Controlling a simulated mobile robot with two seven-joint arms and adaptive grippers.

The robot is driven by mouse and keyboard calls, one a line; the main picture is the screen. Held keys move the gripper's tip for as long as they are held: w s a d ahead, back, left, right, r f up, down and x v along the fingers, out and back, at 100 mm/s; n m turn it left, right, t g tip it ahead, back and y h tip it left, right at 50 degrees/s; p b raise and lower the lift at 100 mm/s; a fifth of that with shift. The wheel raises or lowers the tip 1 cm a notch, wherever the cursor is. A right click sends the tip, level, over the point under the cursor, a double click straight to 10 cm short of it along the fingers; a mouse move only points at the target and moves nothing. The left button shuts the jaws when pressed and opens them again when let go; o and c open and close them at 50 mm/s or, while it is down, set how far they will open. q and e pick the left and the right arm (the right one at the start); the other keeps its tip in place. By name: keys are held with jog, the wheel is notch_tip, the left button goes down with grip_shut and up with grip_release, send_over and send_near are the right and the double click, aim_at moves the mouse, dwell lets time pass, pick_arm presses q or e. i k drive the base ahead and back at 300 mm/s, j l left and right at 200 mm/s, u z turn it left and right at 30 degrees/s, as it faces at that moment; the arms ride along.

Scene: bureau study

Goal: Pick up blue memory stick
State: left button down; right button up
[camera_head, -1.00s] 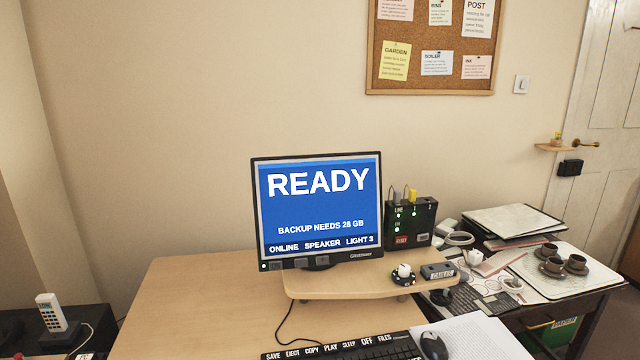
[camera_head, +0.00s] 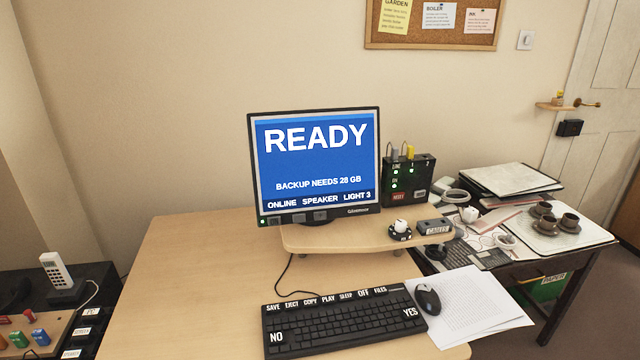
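A small blue block-like thing (camera_head: 40,337) stands on a wooden board (camera_head: 62,322) at the lower left edge; it looks like the blue memory stick, though it is small in view. A green one (camera_head: 18,339) and a red one (camera_head: 28,315) are beside it, with more red pieces at the picture's edge. Neither of my grippers is in view.
The board lies on a dark unit with white labels, below a white cordless phone (camera_head: 57,271). The wooden desk (camera_head: 190,270) has free room at its left. It holds a monitor (camera_head: 315,165), keyboard (camera_head: 340,320), mouse (camera_head: 428,299) and papers (camera_head: 475,305).

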aim_at(40, 335)
jog(key=i+j+u, duration=0.1)
jog(key=j+u, duration=0.25)
jog(key=i+j+u, duration=0.2)
jog(key=j+u, duration=0.15)
jog(key=j, duration=0.2)
jog(key=i+j+u, duration=0.5)
jog(key=j+u, duration=0.15)
jog(key=j, duration=0.1)
